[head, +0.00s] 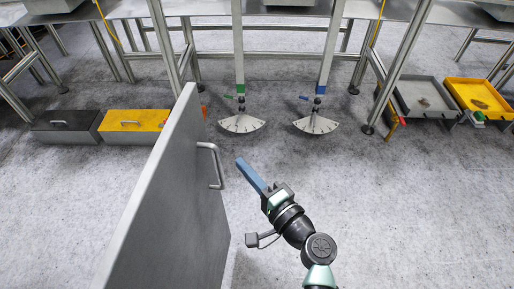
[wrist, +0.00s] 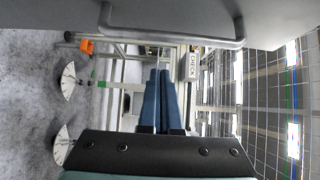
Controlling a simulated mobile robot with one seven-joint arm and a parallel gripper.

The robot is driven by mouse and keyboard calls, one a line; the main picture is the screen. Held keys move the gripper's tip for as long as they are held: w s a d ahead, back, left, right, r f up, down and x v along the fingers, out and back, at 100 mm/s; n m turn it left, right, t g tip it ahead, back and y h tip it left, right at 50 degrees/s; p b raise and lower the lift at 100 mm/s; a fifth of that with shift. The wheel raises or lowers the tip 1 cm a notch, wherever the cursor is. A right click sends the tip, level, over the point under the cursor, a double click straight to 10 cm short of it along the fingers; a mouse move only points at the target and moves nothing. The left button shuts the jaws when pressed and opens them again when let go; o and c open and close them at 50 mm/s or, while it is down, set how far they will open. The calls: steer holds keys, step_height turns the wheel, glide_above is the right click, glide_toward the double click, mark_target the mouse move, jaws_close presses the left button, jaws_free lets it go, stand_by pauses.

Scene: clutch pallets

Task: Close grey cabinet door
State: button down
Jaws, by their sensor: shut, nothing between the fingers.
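The grey cabinet door (head: 170,200) stands open, seen nearly edge-on at the left of the head view. Its bar handle (head: 216,166) is on the face turned towards my arm. My gripper (head: 240,162) is just right of the handle and apart from it, its blue fingers shut and empty. In the wrist view the handle (wrist: 172,37) crosses the top, fixed to the door's grey face (wrist: 200,12). My shut fingers (wrist: 161,74) point up the picture below the handle. The cabinet body is not clearly in view.
Two fan-shaped dial plates (head: 242,124) (head: 315,124) hang from the metal frame behind. A black box (head: 66,127) and a yellow box (head: 134,124) sit behind the door. Grey (head: 400,108) and yellow (head: 463,86) trays stand at right. The floor (head: 420,210) right of my arm is clear.

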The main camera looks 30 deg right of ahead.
steer(key=shift+w+a, duration=0.55)
steer(key=shift+w, duration=0.3)
steer(key=shift+w+a, duration=0.5)
steer(key=shift+w, duration=0.3)
steer(key=shift+w+a, duration=0.55)
steer(key=shift+w, duration=0.3)
